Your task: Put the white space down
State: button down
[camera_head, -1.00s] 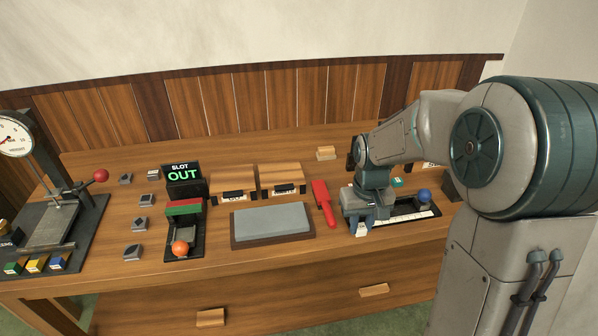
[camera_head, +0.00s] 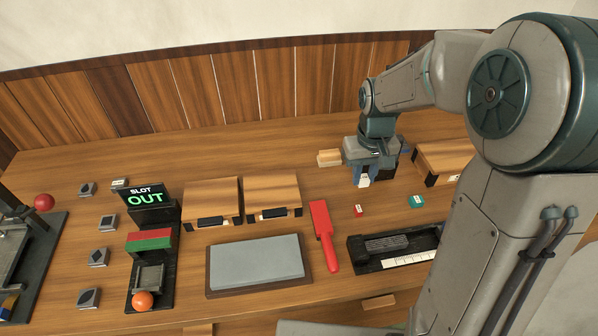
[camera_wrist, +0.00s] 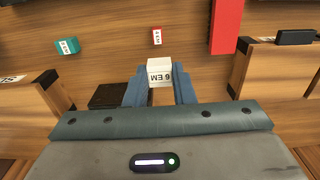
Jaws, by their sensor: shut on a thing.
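The block sits between the two blue fingertips in the wrist view. In the head view the white block (camera_head: 363,181) shows below my gripper (camera_head: 370,172), toward the back of the bench, left of a wooden case. I cannot tell whether the block touches the bench top. A small red "4 EM" block (camera_head: 358,210) and a teal block (camera_head: 416,201) lie on the bench in front of it.
A dark composing tray (camera_head: 372,267) with grey type and a white strip lies at the front right. A red-handled tool (camera_head: 324,235) lies beside the grey stone slab (camera_head: 257,264). A wooden case (camera_head: 441,156) stands right of my gripper, a small wooden block (camera_head: 329,157) to its left.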

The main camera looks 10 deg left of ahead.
jog(key=p, duration=0.2)
send_over(317, 193)
notch_tip(317, 193, down, 7)
jog(key=shift+r, duration=0.1)
jog(key=shift+f+p, duration=0.65)
jog(key=shift+f, duration=1.4)
jog(key=shift+f, duration=0.2)
jog(key=c, duration=1.2)
grip_release()
jog(key=shift+c, duration=0.2)
